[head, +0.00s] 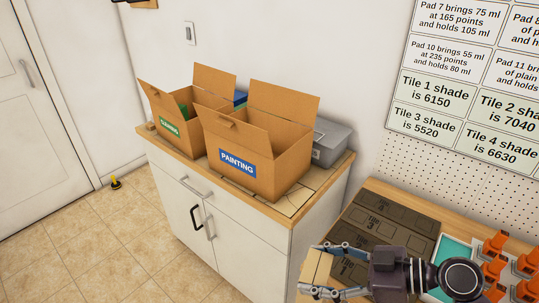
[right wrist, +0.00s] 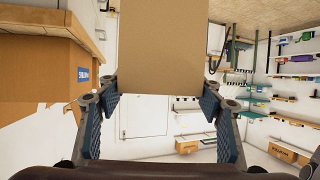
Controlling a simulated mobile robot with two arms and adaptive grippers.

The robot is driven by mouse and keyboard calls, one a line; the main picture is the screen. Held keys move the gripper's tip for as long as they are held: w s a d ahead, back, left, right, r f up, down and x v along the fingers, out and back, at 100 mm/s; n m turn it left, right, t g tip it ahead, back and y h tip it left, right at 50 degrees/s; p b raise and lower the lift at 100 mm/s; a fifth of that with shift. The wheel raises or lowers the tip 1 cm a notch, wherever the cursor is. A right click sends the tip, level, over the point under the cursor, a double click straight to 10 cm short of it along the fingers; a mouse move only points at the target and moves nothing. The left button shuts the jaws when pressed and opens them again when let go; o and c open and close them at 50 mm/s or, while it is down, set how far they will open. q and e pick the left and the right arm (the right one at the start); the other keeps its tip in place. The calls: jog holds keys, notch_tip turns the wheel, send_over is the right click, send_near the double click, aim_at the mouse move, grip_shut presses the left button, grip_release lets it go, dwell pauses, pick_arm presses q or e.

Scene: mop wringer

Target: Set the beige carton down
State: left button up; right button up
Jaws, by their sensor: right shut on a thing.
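The beige carton (head: 316,272) is held between the fingers of my right gripper (head: 322,270), at the bottom of the head view. In the right wrist view the beige carton (right wrist: 162,45) fills the top middle, with the two blue-padded fingertips (right wrist: 162,92) at its lower sides. The carton is in front of the white cabinet's right end, left of the workbench. What is under the carton is hidden in both views. My left gripper is not in view.
A cardboard box labelled PAINTING (head: 237,162) and another open box (head: 168,127) stand on the white cabinet (head: 185,215), beside a grey case (head: 329,143). Dark tile panels (head: 390,225), a teal tray (head: 456,252) and orange clamps (head: 493,245) are on the workbench. The tiled floor (head: 95,245) is open at left.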

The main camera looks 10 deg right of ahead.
jog(key=r+p, duration=0.4)
jog(key=r, duration=0.1)
jog(key=r+p, duration=0.4)
jog(key=r, duration=0.1)
jog(key=shift+s+d+r, duration=0.15)
jog(key=shift+d+r, duration=0.05)
jog(key=shift+r, duration=0.1)
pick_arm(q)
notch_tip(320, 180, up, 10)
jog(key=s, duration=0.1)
pick_arm(e)
jog(key=shift+r, duration=0.1)
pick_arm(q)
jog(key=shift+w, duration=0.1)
